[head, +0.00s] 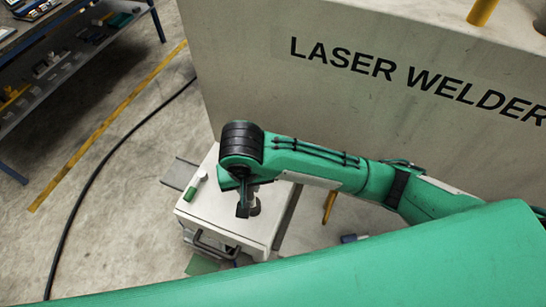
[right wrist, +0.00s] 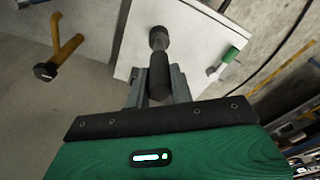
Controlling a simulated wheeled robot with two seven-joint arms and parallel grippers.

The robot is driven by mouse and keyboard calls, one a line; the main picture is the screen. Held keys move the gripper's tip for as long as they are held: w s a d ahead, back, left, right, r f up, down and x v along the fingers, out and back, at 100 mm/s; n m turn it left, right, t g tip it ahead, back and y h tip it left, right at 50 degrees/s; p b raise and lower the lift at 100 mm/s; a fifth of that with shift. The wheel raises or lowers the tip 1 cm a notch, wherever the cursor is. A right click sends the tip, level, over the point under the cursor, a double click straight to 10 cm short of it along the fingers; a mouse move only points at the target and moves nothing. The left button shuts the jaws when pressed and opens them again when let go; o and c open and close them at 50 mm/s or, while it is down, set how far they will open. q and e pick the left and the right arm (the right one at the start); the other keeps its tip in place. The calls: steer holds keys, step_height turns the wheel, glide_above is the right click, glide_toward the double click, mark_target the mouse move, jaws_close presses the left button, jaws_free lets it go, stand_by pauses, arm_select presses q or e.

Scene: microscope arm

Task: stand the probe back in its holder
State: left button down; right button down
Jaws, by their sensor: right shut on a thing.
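My right gripper (head: 246,208) is over the white top of a box-like cabinet (head: 262,228), beside the laser welder. In the right wrist view its jaws (right wrist: 158,92) are shut on a dark, rounded, stick-like thing (right wrist: 159,68), which I take to be the probe. It has a thick grip, a narrower neck and a dark knob at the far end. Whether its far end touches the white top I cannot tell. I cannot make out a holder for sure. My left gripper is not in view.
A small green and white cylinder (head: 196,185) is on the cabinet top near its left edge; it also shows in the right wrist view (right wrist: 230,55). The laser welder's wall (head: 300,95) stands behind. A yellow pipe (head: 329,207) is to the right. A black cable (head: 88,180) crosses the floor.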

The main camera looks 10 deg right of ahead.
steer(key=w+d+p, duration=0.2)
steer(key=w+d, duration=0.8)
steer(key=w, duration=0.4)
step_height(320, 180, down, 12)
steer(key=p, duration=0.3)
steer(key=shift+w+a+r, duration=0.15)
steer(key=shift+w+a, duration=0.05)
steer(key=shift+a, duration=0.05)
steer(key=c, duration=1.2)
jaws_free()
steer(key=shift+c, duration=0.2)
